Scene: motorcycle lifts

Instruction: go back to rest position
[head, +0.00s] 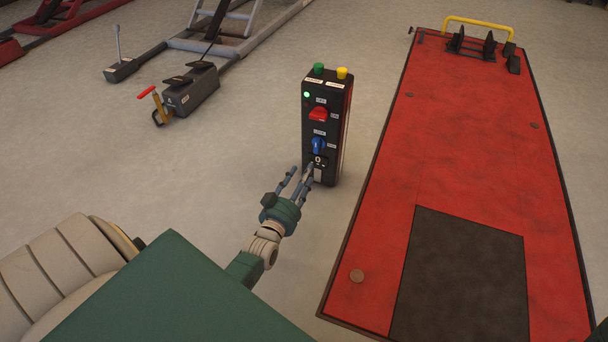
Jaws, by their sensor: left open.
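My left gripper (298,184) is open, with its fingers pointing up and to the right. Its fingertips are at the lower front of a black control box (342,125); I cannot tell whether they touch it. The box stands upright on the floor. It has a green and a yellow button on top, a lit green lamp, a red switch (319,114) and a blue switch (318,144) on its front. The gripper is below the blue switch. My right gripper is not in view.
A red motorcycle lift platform (470,150) with a dark panel (462,278) and a yellow bar (480,23) lies to the right. A foot pedal unit (191,90) and a grey lift frame (240,42) are at the upper left.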

